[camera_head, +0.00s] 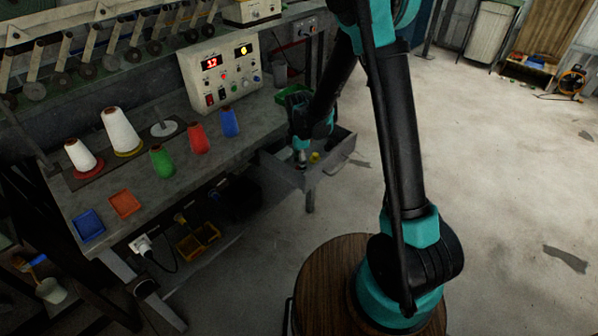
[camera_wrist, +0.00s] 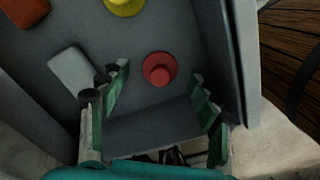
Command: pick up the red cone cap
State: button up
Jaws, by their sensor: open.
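The red cone cap (camera_wrist: 159,69) lies on the floor of a grey tray (camera_wrist: 225,60) in the wrist view. It is a round disc with a smaller raised top. My gripper (camera_wrist: 160,90) is open above the tray. Its two fingers stand apart to the left and right of the cap, which shows between and a little beyond them. Nothing is held. In the head view my gripper (camera_head: 301,152) reaches down into the grey tray (camera_head: 330,163) at the end of the bench, and the red cap cannot be made out there.
A yellow cap (camera_wrist: 126,5), a pale grey block (camera_wrist: 75,72) and a reddish-brown item (camera_wrist: 22,12) lie in the same tray. The tray's right wall is close to my right finger. Cones of red (camera_head: 198,138), blue, green and white thread stand on the bench (camera_head: 180,190).

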jog(key=shift+f, duration=0.75)
jog(key=c, duration=0.9)
jog(key=shift+r, duration=0.1)
